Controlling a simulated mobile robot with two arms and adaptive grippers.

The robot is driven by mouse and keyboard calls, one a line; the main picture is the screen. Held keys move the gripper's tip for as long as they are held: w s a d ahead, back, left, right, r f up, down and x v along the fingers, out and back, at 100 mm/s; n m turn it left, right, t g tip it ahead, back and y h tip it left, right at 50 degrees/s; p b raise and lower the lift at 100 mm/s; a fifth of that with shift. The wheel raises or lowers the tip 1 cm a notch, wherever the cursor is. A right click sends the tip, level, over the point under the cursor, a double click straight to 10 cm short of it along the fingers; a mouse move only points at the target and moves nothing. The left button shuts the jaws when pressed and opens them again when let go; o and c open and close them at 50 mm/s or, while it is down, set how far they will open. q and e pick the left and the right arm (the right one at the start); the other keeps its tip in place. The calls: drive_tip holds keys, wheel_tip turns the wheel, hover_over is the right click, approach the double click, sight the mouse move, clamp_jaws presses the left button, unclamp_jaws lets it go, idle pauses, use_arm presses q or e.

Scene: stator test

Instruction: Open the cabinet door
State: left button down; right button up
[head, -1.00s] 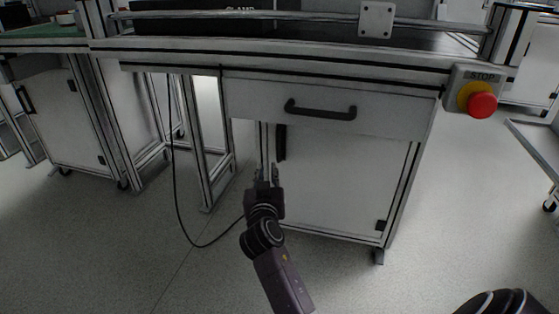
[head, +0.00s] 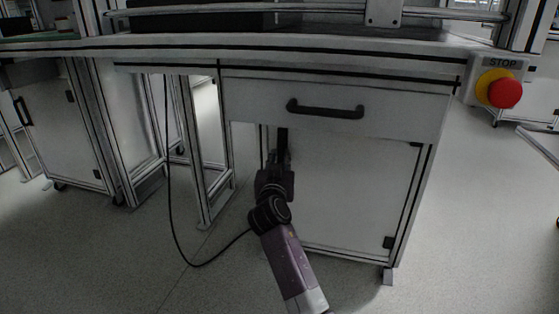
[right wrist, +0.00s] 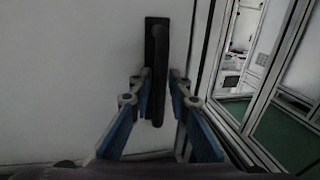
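The white cabinet door (head: 350,195) is closed under the workbench, with hinges on its right side. Its upright black handle (head: 283,140) is near the door's left edge, partly hidden behind my right gripper (head: 276,160). In the right wrist view, the door (right wrist: 75,80) fills the left side and the handle (right wrist: 157,60) stands upright. My right gripper (right wrist: 160,78) has one finger on each side of the handle's lower part, with the fingers apart and a gap showing on the right. My left gripper is not in view.
A drawer with a horizontal black handle (head: 325,110) sits above the door. A red stop button (head: 504,93) is at the bench's right corner. A black cable (head: 172,190) hangs left of the cabinet. The floor in front is clear.

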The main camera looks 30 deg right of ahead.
clamp_jaws()
drive_tip(key=shift+s+a, duration=0.1)
drive_tip(key=shift+a, duration=0.05)
